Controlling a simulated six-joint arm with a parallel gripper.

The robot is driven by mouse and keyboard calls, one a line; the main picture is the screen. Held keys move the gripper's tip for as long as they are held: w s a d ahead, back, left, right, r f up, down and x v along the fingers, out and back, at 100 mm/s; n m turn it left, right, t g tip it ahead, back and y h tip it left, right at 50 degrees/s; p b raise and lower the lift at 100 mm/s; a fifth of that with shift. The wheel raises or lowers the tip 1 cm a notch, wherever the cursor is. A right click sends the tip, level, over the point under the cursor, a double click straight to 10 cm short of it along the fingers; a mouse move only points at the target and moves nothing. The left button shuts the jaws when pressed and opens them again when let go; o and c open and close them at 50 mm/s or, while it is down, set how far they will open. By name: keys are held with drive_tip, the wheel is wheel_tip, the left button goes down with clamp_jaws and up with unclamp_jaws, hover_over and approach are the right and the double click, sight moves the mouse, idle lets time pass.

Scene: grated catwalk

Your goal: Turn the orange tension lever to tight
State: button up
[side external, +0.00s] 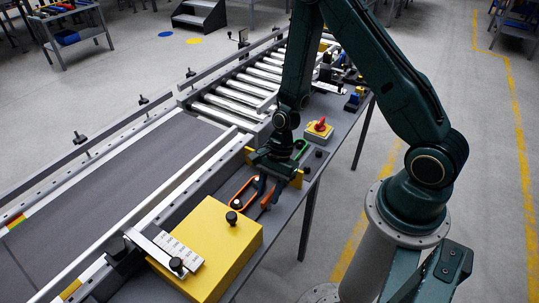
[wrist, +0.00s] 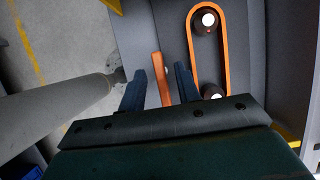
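The orange tension lever (wrist: 161,75) is a narrow bar in the wrist view, lying between the two fingers of my gripper (wrist: 160,70). Gaps show on both sides of the lever, so the fingers are open around it and not clamped on it. In the side view my gripper (side external: 263,186) is low over the workbench, and a small orange part of the lever shows beside the fingers. An orange belt (wrist: 226,50) loops around two dark posts with pale tops, right of the fingers. The lever's pivot and any tight marking cannot be made out.
A yellow box (side external: 205,245) with a white labelled strip stands at the near end of the bench. A red knob on a yellow base (side external: 319,128) and a green loop (side external: 301,148) lie beyond my gripper. The conveyor (side external: 110,185) runs along the left.

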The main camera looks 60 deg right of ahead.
drive_tip(key=shift+a+f, duration=0.2)
drive_tip(key=shift+f, duration=0.25)
clamp_jaws()
